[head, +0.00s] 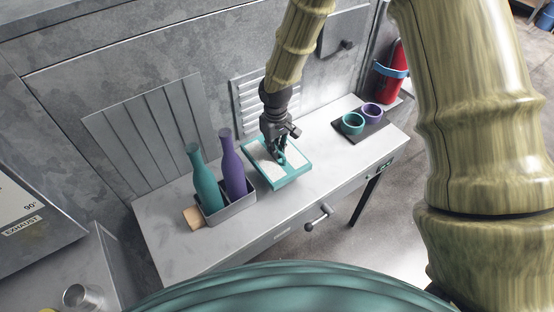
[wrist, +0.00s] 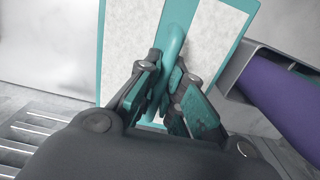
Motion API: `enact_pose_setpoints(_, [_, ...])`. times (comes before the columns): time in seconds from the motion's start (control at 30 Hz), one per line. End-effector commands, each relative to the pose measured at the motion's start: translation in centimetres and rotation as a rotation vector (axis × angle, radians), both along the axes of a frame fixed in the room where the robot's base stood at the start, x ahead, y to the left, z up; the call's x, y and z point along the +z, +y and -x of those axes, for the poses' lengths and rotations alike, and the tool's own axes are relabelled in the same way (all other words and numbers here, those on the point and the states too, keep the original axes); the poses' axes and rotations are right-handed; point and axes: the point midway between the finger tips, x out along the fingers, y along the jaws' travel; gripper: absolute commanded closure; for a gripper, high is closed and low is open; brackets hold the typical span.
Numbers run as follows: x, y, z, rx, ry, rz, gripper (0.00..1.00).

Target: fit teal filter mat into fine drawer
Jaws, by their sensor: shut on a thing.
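The teal filter mat (head: 291,181) is a flat teal frame with white panels and a raised teal bar across its middle. In the head view it is at the middle of the grey bench top; I cannot tell whether it rests there or hangs just above. My gripper (head: 280,155) is over the mat. In the wrist view my gripper (wrist: 168,90) is shut on the bar of the mat (wrist: 216,40), one finger on each side. A drawer handle (head: 318,217) is on the bench front. No drawer is seen open, and I cannot read which is the fine one.
A grey metal bin (head: 234,208) with a teal bottle (head: 204,183) and a purple bottle (head: 232,168) stands close left of the mat. A dark tray (head: 376,132) with teal and purple rings is at the right. Bench top (head: 165,235) is clear at the left front.

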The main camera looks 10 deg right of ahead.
Motion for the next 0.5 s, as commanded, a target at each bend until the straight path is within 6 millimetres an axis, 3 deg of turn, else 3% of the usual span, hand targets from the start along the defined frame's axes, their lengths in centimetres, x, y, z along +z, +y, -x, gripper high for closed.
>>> enact_pose_setpoints(0.5, [-3.9,0.0,0.1,0.001,0.002,0.001,1.0])
